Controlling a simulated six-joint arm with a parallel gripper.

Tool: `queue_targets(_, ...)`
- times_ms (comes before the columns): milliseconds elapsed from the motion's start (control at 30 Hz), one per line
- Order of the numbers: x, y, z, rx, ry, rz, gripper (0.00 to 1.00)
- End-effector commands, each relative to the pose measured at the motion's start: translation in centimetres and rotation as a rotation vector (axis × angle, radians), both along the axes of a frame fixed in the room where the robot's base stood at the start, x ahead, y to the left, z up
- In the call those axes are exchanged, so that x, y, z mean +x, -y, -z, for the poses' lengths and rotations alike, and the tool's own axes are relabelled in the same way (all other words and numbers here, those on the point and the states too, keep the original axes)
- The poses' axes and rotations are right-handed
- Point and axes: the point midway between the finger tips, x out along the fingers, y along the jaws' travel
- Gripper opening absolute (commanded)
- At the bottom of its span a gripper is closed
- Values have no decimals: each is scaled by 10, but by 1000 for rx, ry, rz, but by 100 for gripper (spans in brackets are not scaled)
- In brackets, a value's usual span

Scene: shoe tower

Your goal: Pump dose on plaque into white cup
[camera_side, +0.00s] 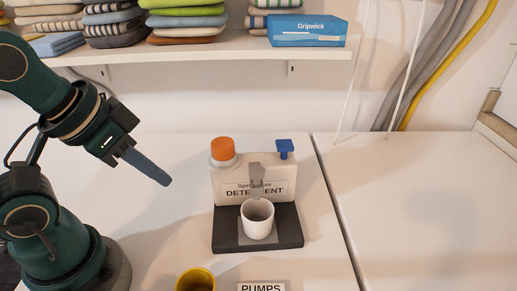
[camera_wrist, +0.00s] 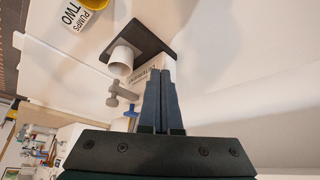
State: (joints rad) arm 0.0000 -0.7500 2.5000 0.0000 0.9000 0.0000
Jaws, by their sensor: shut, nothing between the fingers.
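The detergent dispenser (camera_side: 283,189) is a pale container with an orange cap (camera_side: 222,149), a blue pump head (camera_side: 285,148) and a grey spout (camera_side: 257,178). The white cup (camera_side: 257,222) stands upright on the dark base, below the spout. The plaque (camera_side: 261,287) reads "PUMPS" at the bottom edge of the side view; in the wrist view the plaque (camera_wrist: 77,16) reads "PUMPS TWO". My gripper (camera_side: 166,183) is shut and empty, in the air left of the dispenser. In the wrist view its fingers (camera_wrist: 161,75) are together and hide part of the dispenser.
A yellow cup (camera_side: 196,280) stands at the front, left of the plaque. A shelf (camera_side: 200,71) above the back holds folded cloths and a blue Gripwick box (camera_side: 306,31). The white worktop right of the seam (camera_side: 420,210) is clear.

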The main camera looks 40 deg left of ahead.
Motion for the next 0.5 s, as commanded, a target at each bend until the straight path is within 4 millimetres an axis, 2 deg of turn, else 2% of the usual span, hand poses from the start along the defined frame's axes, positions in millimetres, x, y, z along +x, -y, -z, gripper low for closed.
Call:
queue_targets(167,3,0,-3,29,16,54,0)
queue_targets(233,15,0,-17,67,71,117,0)
queue_targets(367,51,4,-53,169,171,280,0)
queue_targets(500,96,12,-88,285,261,454,0)
